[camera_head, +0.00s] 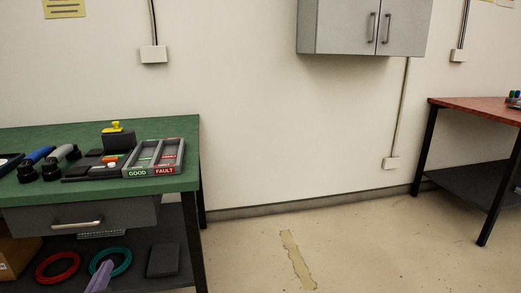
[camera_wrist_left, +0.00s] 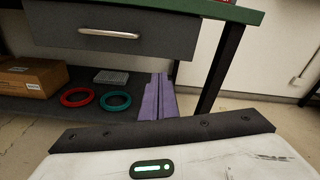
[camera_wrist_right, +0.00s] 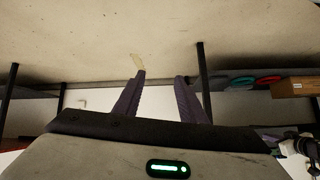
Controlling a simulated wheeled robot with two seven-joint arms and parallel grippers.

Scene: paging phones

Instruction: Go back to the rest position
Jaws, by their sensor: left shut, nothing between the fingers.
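My left gripper (camera_head: 104,265) shows as purple fingers at the bottom left of the head view, in front of the green workbench's lower shelf. In the left wrist view its fingers (camera_wrist_left: 159,77) lie together, shut and empty, below the bench drawer. My right gripper is not in the head view. In the right wrist view its two purple fingers (camera_wrist_right: 160,75) stand apart with nothing between them, over open floor; that view appears upside down.
The green bench (camera_head: 170,128) carries a GOOD/FAULT tray (camera_head: 153,172), handsets and a yellow-topped box (camera_head: 119,138). Its shelf holds a red ring (camera_head: 57,267), a teal ring (camera_head: 127,262) and a cardboard box (camera_head: 15,256). A red-topped table (camera_head: 470,108) stands right; the floor between is clear.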

